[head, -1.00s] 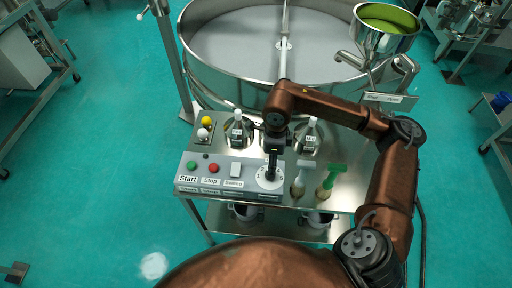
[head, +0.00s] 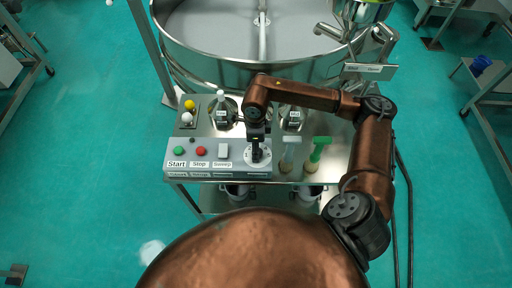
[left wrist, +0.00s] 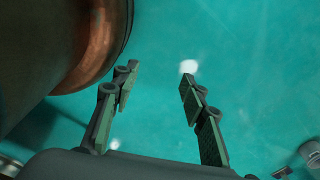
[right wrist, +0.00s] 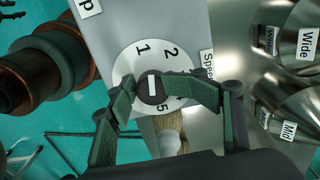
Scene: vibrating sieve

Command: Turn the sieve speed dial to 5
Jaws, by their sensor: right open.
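The speed dial is a white disc (head: 266,158) at the right end of the grey control panel (head: 206,151). In the right wrist view the dial (right wrist: 128,66) shows 1, 2 and 5; the other numbers are covered by a finger. Its dark knob (right wrist: 153,90) carries a white line, nearly upright in the picture; I cannot tell which end points. My right gripper (right wrist: 154,88) is over the dial, its fingertips on either side of the knob and very close to it. It also shows in the head view (head: 257,150). My left gripper (left wrist: 158,82) is open and empty above the floor.
Green (head: 179,151) and red (head: 201,152) buttons and a white sweep switch (head: 223,151) sit left of the dial. A white-handled brush (head: 289,148) and a green-handled brush (head: 319,149) stand close on its right. The large round sieve (head: 205,60) is behind.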

